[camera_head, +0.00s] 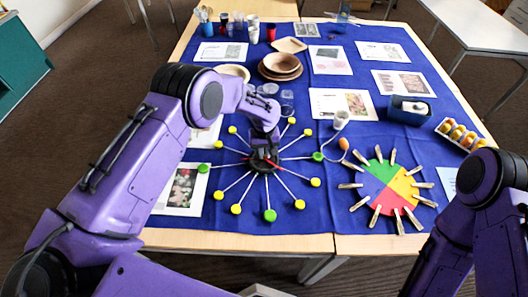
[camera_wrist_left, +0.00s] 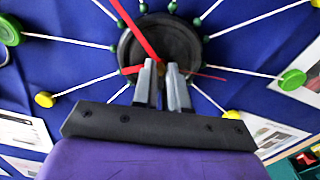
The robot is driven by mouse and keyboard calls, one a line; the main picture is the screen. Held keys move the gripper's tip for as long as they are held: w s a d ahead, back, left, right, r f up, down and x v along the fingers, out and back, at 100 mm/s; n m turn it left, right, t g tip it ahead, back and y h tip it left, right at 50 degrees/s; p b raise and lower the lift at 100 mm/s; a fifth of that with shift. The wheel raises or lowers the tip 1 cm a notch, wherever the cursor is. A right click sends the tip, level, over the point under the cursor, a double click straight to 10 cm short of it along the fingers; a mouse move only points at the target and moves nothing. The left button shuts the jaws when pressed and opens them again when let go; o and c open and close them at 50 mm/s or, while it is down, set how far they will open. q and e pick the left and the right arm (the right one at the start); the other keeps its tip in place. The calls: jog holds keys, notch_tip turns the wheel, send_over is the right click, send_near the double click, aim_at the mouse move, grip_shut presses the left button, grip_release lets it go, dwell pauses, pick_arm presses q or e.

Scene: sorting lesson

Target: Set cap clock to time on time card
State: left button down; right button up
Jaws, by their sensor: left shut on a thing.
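The cap clock (camera_head: 270,215) lies on the blue cloth, with a dark hub, white spokes and yellow and green caps. Its dark hub (camera_wrist_left: 190,42) shows in the left wrist view. My left gripper (camera_head: 264,158) is over the hub, pointing down, and hides much of it. In the left wrist view its fingers (camera_wrist_left: 165,72) are shut on a red clock hand (camera_wrist_left: 137,25) near the hub; which of the red parts they grip is hard to tell. Another red part (camera_wrist_left: 208,76) points right. No card can be read as the time card. My right gripper is outside the views.
A colour wheel with clothespins (camera_head: 385,185) lies right of the clock. Brown bowls (camera_head: 281,65), a white cup (camera_head: 341,119), a wooden egg (camera_head: 343,144) and a blue box (camera_head: 408,110) stand behind. Several picture cards (camera_head: 343,103) lie around. The table's front edge (camera_head: 290,243) is near.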

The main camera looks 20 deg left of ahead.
pick_arm(q)
jog(key=m+b, duration=0.1)
jog(key=m, duration=0.2)
dwell(1.3)
jog(key=c, duration=1.1)
grip_release()
jog(key=shift+c, duration=0.2)
notch_tip(320, 180, up, 11)
jog(key=b, duration=0.2)
jog(key=shift+f, duration=0.2)
